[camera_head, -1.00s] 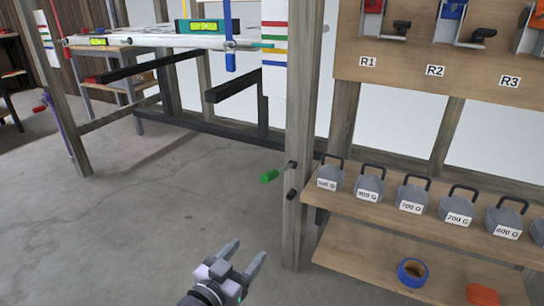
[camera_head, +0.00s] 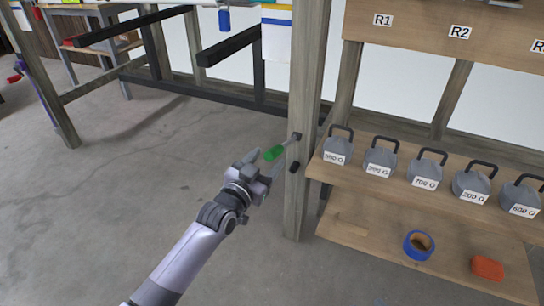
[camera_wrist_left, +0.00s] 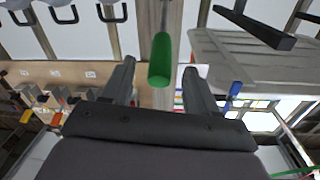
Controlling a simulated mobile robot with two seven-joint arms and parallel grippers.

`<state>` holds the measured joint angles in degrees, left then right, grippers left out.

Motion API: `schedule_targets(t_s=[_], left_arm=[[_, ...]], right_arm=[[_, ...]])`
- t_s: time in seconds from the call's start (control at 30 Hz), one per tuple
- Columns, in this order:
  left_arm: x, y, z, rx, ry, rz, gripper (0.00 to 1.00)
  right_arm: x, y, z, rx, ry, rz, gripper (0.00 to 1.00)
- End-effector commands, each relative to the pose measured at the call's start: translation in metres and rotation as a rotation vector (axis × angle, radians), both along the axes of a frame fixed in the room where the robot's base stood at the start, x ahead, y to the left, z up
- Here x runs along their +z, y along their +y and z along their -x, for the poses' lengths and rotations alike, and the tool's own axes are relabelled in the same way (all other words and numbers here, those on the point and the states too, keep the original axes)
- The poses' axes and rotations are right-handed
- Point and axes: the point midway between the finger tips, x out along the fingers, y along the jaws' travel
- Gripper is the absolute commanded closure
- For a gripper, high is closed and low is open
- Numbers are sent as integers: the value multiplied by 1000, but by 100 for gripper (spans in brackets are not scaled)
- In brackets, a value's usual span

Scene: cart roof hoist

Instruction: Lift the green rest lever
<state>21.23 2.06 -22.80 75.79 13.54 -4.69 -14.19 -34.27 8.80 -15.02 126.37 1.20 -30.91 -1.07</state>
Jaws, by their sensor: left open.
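The green rest lever (camera_head: 274,153) has a green grip on a thin metal rod. The rod comes out from a pivot on the wooden post (camera_head: 303,120) and slopes down to the left. My left gripper (camera_head: 263,165) is open, with its fingertips close to the green grip in the head view. In the left wrist view the green grip (camera_wrist_left: 161,60) shows between the two open fingers (camera_wrist_left: 158,78). I cannot tell whether any finger touches it. My right gripper is not in view.
Several grey weights stand on a wooden shelf (camera_head: 340,172) right of the post. A blue tape roll (camera_head: 419,245) and an orange block (camera_head: 488,268) lie on the lower shelf. A dark stop (camera_head: 294,167) sits on the post below the lever. Open floor lies left.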

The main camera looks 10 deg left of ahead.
Motion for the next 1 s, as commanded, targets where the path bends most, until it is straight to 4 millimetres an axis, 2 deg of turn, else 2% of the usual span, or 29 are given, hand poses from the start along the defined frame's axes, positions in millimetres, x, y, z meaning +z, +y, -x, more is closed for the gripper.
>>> schedule_targets(t_s=[0.1, 0.3, 0.67, 0.7, 0.87, 1.0], left_arm=[[-1, -6, -15, 0, -2, 1, 41], [-1, -12, -29, 0, 0, -1, 41], [0, -13, -32, 0, 1, 0, 41], [0, -13, -32, 0, 1, 0, 48], [0, -13, -32, 0, 1, 0, 100], [0, -13, -32, 0, 1, 0, 100]], right_arm=[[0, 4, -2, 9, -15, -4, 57], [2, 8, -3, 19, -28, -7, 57], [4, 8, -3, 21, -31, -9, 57], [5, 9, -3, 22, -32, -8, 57], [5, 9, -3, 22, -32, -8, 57], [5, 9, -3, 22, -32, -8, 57]])
